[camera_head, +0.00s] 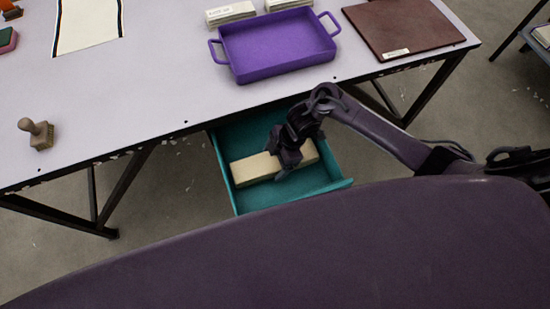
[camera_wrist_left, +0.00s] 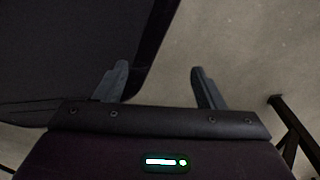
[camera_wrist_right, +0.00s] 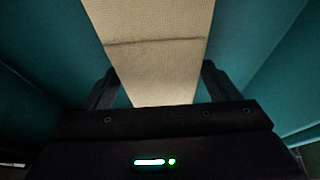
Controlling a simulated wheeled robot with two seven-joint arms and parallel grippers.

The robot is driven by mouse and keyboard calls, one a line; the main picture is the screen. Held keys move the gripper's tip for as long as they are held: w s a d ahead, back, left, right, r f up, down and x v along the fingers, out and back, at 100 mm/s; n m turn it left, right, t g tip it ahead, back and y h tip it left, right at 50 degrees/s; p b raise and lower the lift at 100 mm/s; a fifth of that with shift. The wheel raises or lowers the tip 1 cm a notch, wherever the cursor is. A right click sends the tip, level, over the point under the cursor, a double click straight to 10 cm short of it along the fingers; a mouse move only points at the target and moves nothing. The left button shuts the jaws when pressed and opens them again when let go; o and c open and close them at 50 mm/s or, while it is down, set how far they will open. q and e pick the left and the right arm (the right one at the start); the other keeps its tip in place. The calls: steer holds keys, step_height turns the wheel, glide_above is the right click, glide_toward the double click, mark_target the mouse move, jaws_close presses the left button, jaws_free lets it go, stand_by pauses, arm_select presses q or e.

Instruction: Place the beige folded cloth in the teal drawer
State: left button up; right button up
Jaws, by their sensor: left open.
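The beige folded cloth (camera_head: 253,169) is a long, narrow block lying in the open teal drawer (camera_head: 236,140) under the table. My right gripper (camera_head: 288,166) is down in the drawer over the cloth's right half and hides part of it. In the right wrist view, the cloth (camera_wrist_right: 155,65) runs between the two spread fingers (camera_wrist_right: 160,75), with slim teal gaps at its sides. That gripper is open. My left gripper (camera_wrist_left: 160,72) shows only in its wrist view, open and empty above the floor.
The pale table (camera_head: 140,85) stands behind the drawer. It bears a purple tray (camera_head: 275,45), a dark red board (camera_head: 410,25), a wooden stamp (camera_head: 38,133), a striped runner (camera_head: 88,22) and pale stacked items (camera_head: 230,13). The left front tabletop is mostly clear.

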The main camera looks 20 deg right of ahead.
mark_target(275, 159)
arm_select(q)
steer(key=shift+w, duration=0.15)
arm_select(e)
steer(key=shift+o, duration=0.2)
steer(key=shift+r, duration=0.15)
steer(key=shift+d+r, duration=0.1)
steer(key=shift+r, duration=0.25)
steer(key=p+v, duration=0.1)
steer(key=v, duration=0.2)
steer(key=shift+d+r, duration=0.1)
arm_select(q)
steer(key=s, duration=0.1)
steer(key=r+p, duration=0.1)
steer(key=s, duration=0.1)
steer(key=shift+s+a+r, duration=0.25)
steer(key=shift+s+a, duration=0.05)
arm_select(e)
steer(key=v, duration=0.8)
